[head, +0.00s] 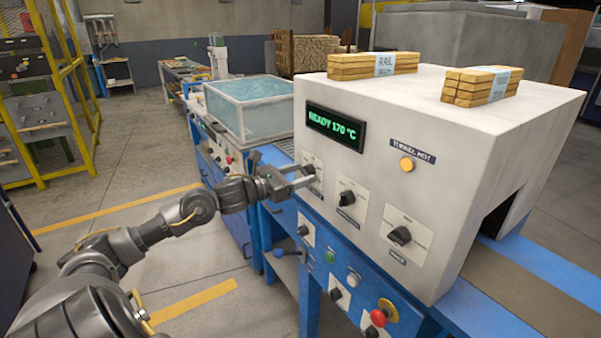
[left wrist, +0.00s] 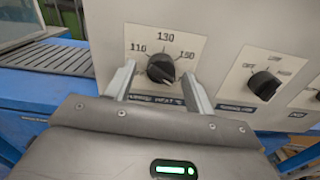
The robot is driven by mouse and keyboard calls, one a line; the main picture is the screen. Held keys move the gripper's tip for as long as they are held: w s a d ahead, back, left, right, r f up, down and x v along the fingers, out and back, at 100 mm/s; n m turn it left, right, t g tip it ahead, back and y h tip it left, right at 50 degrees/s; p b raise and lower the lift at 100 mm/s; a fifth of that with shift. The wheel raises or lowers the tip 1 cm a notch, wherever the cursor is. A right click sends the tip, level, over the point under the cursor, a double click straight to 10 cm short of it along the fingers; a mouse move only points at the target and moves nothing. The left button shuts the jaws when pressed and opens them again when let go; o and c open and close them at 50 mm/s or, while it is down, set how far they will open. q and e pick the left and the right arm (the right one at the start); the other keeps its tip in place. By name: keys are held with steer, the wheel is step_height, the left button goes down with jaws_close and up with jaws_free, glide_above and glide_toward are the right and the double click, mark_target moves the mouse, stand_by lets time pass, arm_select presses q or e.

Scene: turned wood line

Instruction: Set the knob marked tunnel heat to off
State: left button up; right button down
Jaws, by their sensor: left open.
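The white tunnel machine (head: 350,220) has three black knobs in a row on its front. The left knob (left wrist: 160,68) sits on a plate marked 110, 130 and a third, blurred number. The middle knob (head: 346,197) also shows in the left wrist view (left wrist: 264,84); its plate has small blurred words. The right knob (head: 400,236) is cut off at the edge of the wrist view.
A green display (head: 335,127) reads READY 170 °C. An orange lamp (head: 406,164) glows under a dark label. A red emergency button (head: 379,317) is on the blue lower panel. A clear-walled bin (head: 250,105) stands left of the machine. Two wood bundles lie on top.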

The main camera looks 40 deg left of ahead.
arm_select(q)
steer(key=shift+w+d, duration=0.1)
steer(key=shift+w, duration=0.15)
arm_select(e)
steer(key=shift+s, duration=0.25)
steer(key=shift+s+d, duration=0.1)
arm_select(q)
steer(key=c, duration=1)
arm_select(e)
steer(key=shift+r, duration=0.1)
